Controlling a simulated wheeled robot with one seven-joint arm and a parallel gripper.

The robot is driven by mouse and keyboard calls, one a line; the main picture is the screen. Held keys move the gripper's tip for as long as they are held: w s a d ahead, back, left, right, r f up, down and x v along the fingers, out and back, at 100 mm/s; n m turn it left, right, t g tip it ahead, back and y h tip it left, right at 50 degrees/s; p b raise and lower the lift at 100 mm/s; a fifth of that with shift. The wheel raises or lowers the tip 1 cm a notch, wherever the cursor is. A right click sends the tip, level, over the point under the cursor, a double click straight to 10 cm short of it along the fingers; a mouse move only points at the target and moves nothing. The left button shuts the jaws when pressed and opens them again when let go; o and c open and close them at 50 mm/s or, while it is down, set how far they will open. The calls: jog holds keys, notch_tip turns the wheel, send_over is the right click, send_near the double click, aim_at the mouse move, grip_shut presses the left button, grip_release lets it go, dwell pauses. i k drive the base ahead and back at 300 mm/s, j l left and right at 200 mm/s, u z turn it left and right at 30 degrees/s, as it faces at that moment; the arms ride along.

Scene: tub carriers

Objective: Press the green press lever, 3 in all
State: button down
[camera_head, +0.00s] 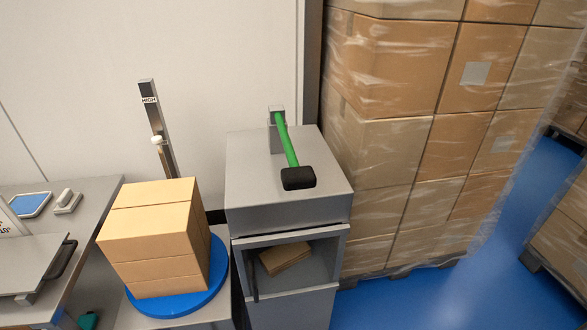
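The green press lever (286,139) is a green bar with a black block grip (298,178) at its near end. It is hinged on a small grey bracket (276,115) at the back of a grey cabinet (240,172). The lever slopes toward me over the cabinet top; whether its grip touches the top I cannot tell. Below, the cabinet has an open compartment (312,275) with a small brown cardboard piece (284,257) inside. My gripper is not in this view.
Left of the cabinet, stacked cartons (150,240) stand on a blue round turntable (218,268). Behind them is a post marked HIGH (158,125). A grey bench (88,205) is at far left. Wrapped cartons on a pallet (400,120) stand close right. Blue floor (480,290) is clear at lower right.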

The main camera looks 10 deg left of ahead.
aim_at(296, 177)
jog(key=j+z, duration=0.15)
jog(key=j, duration=0.5)
jog(key=j+z, duration=0.15)
jog(key=j, duration=0.55)
jog(key=k+j+z, duration=0.15)
jog(key=j, duration=0.5)
jog(key=j+z, duration=0.2)
jog(key=j, duration=0.45)
jog(key=k, duration=0.05)
